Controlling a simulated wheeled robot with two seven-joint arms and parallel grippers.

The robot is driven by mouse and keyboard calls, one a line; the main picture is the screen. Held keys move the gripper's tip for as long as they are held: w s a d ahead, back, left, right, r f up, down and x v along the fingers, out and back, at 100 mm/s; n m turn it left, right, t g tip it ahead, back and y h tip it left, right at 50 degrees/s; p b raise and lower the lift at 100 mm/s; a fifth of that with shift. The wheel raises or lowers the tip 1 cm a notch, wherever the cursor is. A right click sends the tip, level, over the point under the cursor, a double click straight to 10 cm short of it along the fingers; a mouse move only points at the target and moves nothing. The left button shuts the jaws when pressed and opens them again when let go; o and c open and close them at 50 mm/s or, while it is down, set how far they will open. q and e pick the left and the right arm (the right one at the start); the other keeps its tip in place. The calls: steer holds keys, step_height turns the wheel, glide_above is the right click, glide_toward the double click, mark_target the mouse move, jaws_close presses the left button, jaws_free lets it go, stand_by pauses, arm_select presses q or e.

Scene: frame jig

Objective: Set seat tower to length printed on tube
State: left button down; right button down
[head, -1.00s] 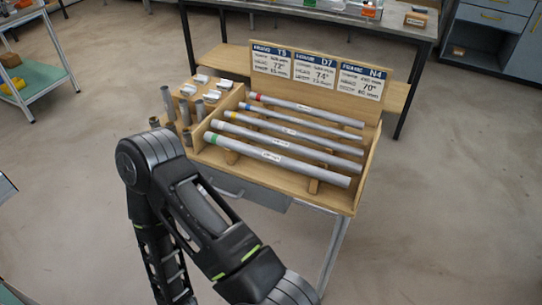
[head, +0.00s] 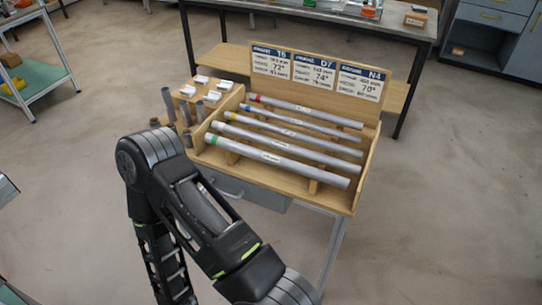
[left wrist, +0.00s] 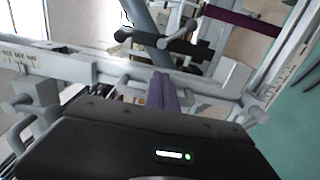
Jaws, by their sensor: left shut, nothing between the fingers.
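Several grey tubes lie slanted in a wooden rack (head: 331,201) in the head view. They are a red-banded tube (head: 305,111), a blue-banded tube (head: 300,131), a yellow-banded tube (head: 285,144) and a green-banded tube (head: 278,158). Each carries a small printed label, too small to read. My left gripper (left wrist: 162,92) shows in the left wrist view as two purplish fingers together, shut and empty. It is in front of a grey beam (left wrist: 75,66) with a printed marking I cannot read clearly. My right gripper is not in view.
White blocks (head: 212,96) and short upright tubes stand at the rack's left. A grey bench (head: 330,20) is behind. A black arm of mine covers the lower middle. The floor right is clear.

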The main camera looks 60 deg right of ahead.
arm_select(q)
steer(key=shift+a, duration=0.7)
steer(key=shift+d, duration=0.2)
steer(key=shift+d, duration=0.9)
steer(key=s+b, duration=0.2)
steer(key=s, duration=0.5)
steer(key=shift+s, duration=0.4)
steer(key=shift+d, duration=0.1)
stand_by(0.3)
